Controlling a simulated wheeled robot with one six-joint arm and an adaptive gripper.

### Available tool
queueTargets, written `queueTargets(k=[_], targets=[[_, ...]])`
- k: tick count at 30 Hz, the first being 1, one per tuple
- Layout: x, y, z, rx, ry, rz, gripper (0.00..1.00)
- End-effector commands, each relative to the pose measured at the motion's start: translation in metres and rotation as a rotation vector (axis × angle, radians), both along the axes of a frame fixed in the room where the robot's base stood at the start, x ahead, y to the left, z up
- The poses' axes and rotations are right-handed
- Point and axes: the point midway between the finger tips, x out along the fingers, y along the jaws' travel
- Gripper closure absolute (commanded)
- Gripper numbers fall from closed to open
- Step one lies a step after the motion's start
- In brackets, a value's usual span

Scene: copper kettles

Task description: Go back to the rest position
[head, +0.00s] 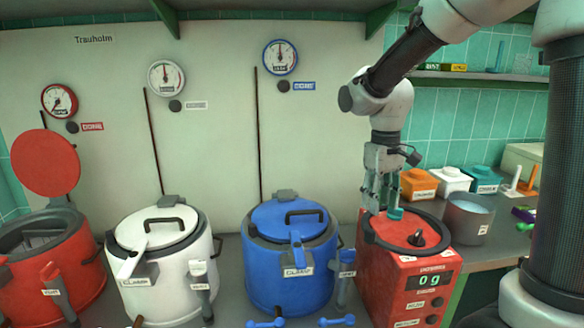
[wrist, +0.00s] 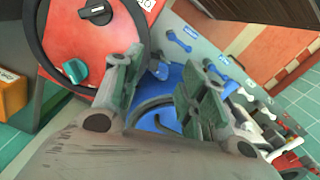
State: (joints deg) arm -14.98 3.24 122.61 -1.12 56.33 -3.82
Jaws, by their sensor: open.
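My gripper (head: 378,200) points down over the left part of the red scale (head: 408,285). It also shows in the wrist view (wrist: 165,75), where its two fingers stand apart with nothing between them. A small teal piece (head: 394,213) is on the scale's round top, beside the fingers. In the wrist view the teal piece (wrist: 75,70) lies left of the fingers, near a black knob-like piece (wrist: 97,12) on the red top. I cannot tell from the head view whether a fingertip touches the scale.
A blue kettle (head: 288,275) with its lid on stands left of the scale. Beyond it are a white kettle (head: 165,280) and a red kettle (head: 60,270) with its lid raised. A grey pot (head: 468,218) and several small boxes (head: 452,180) stand to the right.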

Motion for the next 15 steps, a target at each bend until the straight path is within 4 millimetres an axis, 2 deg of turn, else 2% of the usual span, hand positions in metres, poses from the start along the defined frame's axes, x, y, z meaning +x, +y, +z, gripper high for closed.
queueTargets(k=[1,9,12,15], targets=[[-0.018,-0.007,0.004,0.003,-0.006,-0.020,0.58],[-0.113,-0.056,0.037,0.044,-0.137,-0.172,0.58],[-0.146,-0.072,0.046,0.060,-0.211,-0.230,0.58],[-0.170,-0.083,0.053,0.073,-0.283,-0.271,0.58]])
